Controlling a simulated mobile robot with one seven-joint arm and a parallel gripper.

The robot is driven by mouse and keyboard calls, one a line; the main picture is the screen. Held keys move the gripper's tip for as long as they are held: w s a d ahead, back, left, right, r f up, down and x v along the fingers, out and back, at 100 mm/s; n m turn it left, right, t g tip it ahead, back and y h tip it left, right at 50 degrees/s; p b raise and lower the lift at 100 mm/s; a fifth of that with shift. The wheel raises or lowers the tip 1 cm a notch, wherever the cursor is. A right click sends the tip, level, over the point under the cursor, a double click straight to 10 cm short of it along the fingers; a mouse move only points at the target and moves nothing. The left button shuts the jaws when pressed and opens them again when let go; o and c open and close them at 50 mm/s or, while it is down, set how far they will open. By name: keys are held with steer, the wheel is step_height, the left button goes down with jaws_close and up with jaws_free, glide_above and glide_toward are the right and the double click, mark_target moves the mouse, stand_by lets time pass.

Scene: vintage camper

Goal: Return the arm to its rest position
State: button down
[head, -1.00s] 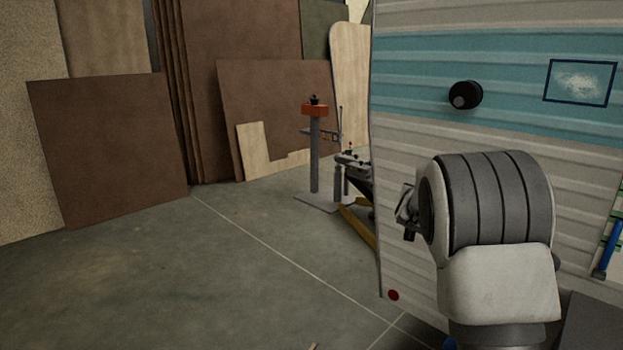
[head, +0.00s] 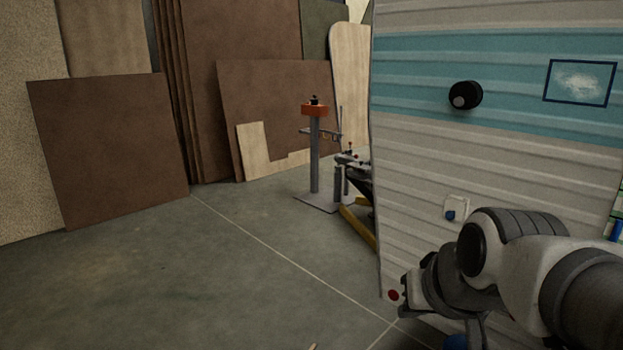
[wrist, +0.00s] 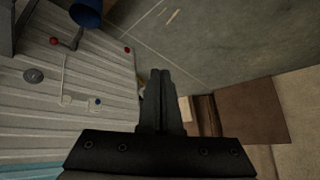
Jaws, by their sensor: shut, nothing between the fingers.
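My arm reaches in from the lower right of the head view, folded in front of the camper wall (head: 420,170). My gripper (head: 404,312) is at the arm's left end, low beside the camper's lower corner, and partly dark and hard to make out there. In the wrist view my gripper (wrist: 160,75) shows its two fingers pressed together with nothing between them. The fingers point past the camper's edge, with the concrete floor (wrist: 215,35) beyond.
The camper wall carries a black round knob (head: 466,95), a framed patch (head: 580,82), a small white box (head: 456,208) and a red round light (head: 393,295). An orange-topped stand (head: 315,110) and wooden panels (head: 110,150) stand behind. The floor (head: 180,280) at left is clear.

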steer(key=s+f+g+p, duration=0.1)
steer(key=s+f+g, duration=0.1)
steer(key=s, duration=0.7)
step_height(320, 180, up, 27)
steer(key=p, duration=2.7)
steer(key=shift+w+d+r+n+h, duration=0.15)
steer(key=shift+w+n+h, duration=0.15)
steer(key=shift+w, duration=0.1)
